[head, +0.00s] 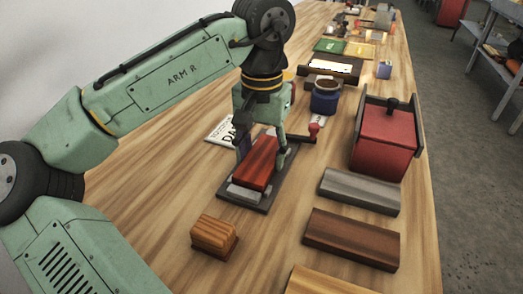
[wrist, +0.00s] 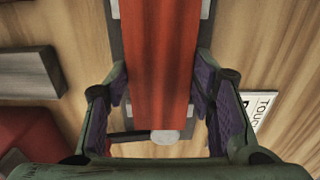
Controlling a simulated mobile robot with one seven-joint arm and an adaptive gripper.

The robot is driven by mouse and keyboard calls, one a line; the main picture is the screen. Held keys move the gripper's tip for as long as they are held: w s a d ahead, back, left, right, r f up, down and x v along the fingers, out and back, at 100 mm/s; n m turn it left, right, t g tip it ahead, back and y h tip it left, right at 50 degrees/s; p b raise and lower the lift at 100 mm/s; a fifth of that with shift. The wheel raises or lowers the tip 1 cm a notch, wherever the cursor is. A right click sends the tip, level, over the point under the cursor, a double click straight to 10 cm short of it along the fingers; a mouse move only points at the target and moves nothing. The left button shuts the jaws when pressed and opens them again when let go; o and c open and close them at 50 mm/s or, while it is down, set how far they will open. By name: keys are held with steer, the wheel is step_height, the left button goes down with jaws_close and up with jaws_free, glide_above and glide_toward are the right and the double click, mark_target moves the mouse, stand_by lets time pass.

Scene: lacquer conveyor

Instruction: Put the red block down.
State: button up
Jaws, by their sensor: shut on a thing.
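The red block (head: 259,163) is a long bar with wood-like streaks. My gripper (head: 264,154) points down and is shut on it, one finger at each long side. In the wrist view the red block (wrist: 158,55) runs up between the purple-padded fingers of my gripper (wrist: 160,88). The block is directly over a dark grey fixture (head: 257,203) with light grey pads and a red-knobbed lever (head: 313,130). I cannot tell whether the block rests on the pads or hangs just above them. The fingers hide part of its sides.
A small orange-brown wooden block (head: 214,236) stands in front. A grey bar (head: 360,190), a brown bar (head: 351,238) and a red box with a knob (head: 384,140) are to the right. A white printed card (head: 221,131) lies behind left. Bare table lies left of the fixture.

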mark_target(262, 158)
steer(key=shift+f, duration=0.2)
steer(key=o, duration=1.2)
step_height(262, 158, up, 12)
steer(key=shift+r+p, duration=0.25)
steer(key=shift+p, duration=0.45)
